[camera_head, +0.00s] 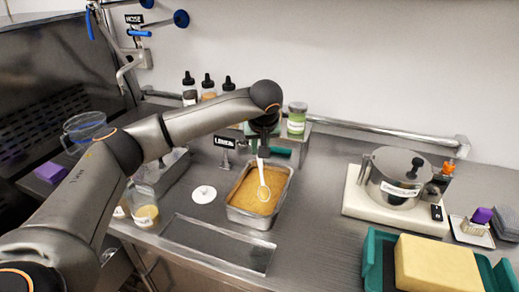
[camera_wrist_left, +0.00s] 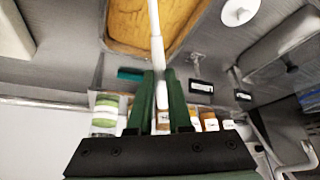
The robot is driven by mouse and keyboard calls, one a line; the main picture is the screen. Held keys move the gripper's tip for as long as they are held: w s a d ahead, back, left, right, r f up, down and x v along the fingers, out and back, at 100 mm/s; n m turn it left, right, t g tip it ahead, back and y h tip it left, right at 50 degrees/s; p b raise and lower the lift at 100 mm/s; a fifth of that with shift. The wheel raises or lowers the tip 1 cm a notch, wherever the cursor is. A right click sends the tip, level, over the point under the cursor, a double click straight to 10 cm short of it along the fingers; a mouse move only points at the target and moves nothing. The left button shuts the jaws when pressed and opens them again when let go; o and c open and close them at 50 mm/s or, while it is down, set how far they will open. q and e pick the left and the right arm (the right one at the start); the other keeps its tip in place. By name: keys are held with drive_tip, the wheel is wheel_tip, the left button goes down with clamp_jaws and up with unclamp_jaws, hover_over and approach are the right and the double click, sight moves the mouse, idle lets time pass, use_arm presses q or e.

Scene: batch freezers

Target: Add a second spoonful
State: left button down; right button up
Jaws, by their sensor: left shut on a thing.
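My left gripper (camera_head: 263,150) is shut on the handle of a white spoon (camera_head: 263,182), above the back end of a metal pan (camera_head: 252,221). The pan holds a yellow-brown filling. The spoon points down with its bowl over the filling; I cannot tell whether it touches it or what the bowl carries. In the left wrist view the spoon handle (camera_wrist_left: 154,30) rises from between the green fingers of the gripper (camera_wrist_left: 160,78), and the bowl is out of the frame. My right gripper is not in view.
A glass jar (camera_head: 145,212) with yellow contents and a white lid (camera_head: 204,194) are left of the pan. An empty tray (camera_head: 218,246) lies in front. Bottles (camera_head: 208,86) and a green jar (camera_head: 296,120) stand behind. A lidded pot (camera_head: 398,178) is right. The counter between pan and pot is clear.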

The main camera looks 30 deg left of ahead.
use_arm(q)
drive_tip(key=shift+w+a+r+g+h+p, duration=0.2)
drive_tip(key=shift+w+a+g+h+p, duration=0.15)
drive_tip(key=shift+p, duration=0.8)
drive_tip(key=shift+w+a+f, duration=0.1)
drive_tip(key=shift+w, duration=0.1)
drive_tip(key=shift+w+a+g+h, duration=0.75)
drive_tip(key=shift+w+g+h, duration=0.1)
drive_tip(key=shift+g, duration=0.2)
